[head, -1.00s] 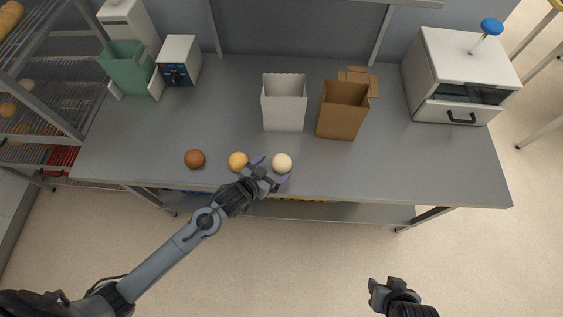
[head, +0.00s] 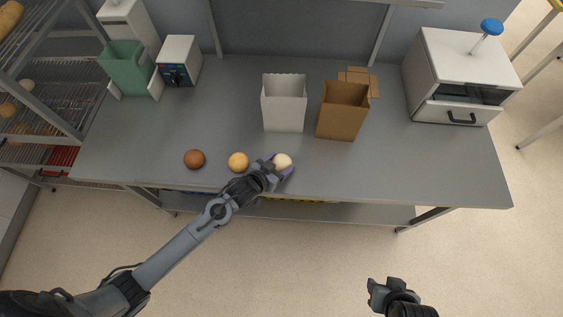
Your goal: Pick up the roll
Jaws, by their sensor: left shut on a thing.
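Three rolls stand in a row near the front edge of the grey table: a dark brown one (head: 194,159), a golden one (head: 238,162) and a pale cream one (head: 283,160). My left gripper (head: 280,168) is shut on the pale roll, its fingers at the roll's sides. The roll appears to be at table level; I cannot tell whether it is lifted. My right gripper (head: 376,293) is low in the picture, away from the table; its finger gap is not clear.
A white paper bag (head: 284,104) and a brown paper bag (head: 342,110) stand open behind the rolls. A white machine with a drawer (head: 461,75) is at the right. A green container (head: 127,68) and a small device (head: 179,61) are at the left. The table's right front is clear.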

